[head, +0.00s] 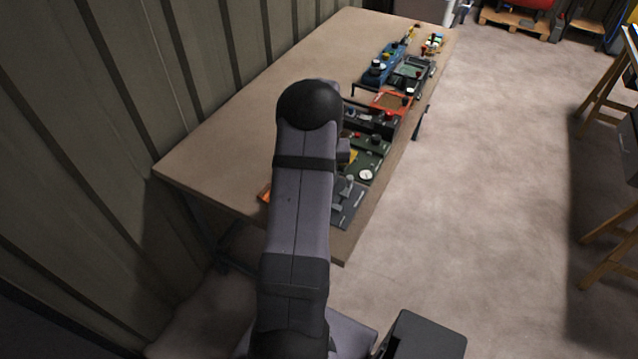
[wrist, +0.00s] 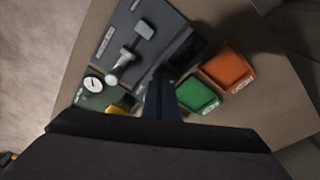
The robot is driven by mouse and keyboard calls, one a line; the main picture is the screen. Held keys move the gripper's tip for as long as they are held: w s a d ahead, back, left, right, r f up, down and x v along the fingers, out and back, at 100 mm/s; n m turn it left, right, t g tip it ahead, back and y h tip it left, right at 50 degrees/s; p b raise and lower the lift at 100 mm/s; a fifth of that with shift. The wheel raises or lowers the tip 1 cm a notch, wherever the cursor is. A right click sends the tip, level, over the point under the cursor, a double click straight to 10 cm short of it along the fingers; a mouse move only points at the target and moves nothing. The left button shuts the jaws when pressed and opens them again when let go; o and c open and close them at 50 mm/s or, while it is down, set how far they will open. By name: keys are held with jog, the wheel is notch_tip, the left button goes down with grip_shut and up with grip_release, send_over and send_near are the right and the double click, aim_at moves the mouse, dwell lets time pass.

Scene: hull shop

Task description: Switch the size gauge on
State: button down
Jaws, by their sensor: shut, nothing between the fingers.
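I cannot tell for sure which unit is the size gauge, as the labels are too small to read. A grey panel (wrist: 115,40) with a T-shaped lever (wrist: 143,31) and a pale knob (wrist: 112,79) lies at the upper left of the wrist view. Next to it is a green panel (wrist: 86,99) with a round white dial (wrist: 93,84). The grey panel (head: 341,217) and the dial (head: 366,174) also show in the head view. My gripper (wrist: 160,80) is shut and empty, its dark fingers over the panels' edge. In the head view my arm hides it.
A green bin (wrist: 197,94) and an orange bin (wrist: 229,67) stand right of my fingers in the wrist view. A row of other devices, including an orange-topped one (head: 390,101), runs along the table's (head: 235,135) right edge. The table's left side is clear.

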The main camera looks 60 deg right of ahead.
jog(key=shift+f, duration=0.25)
jog(key=shift+r, duration=0.15)
notch_tip(320, 180, up, 7)
jog(key=p, duration=0.4)
jog(key=shift+p, duration=0.35)
dwell(0.7)
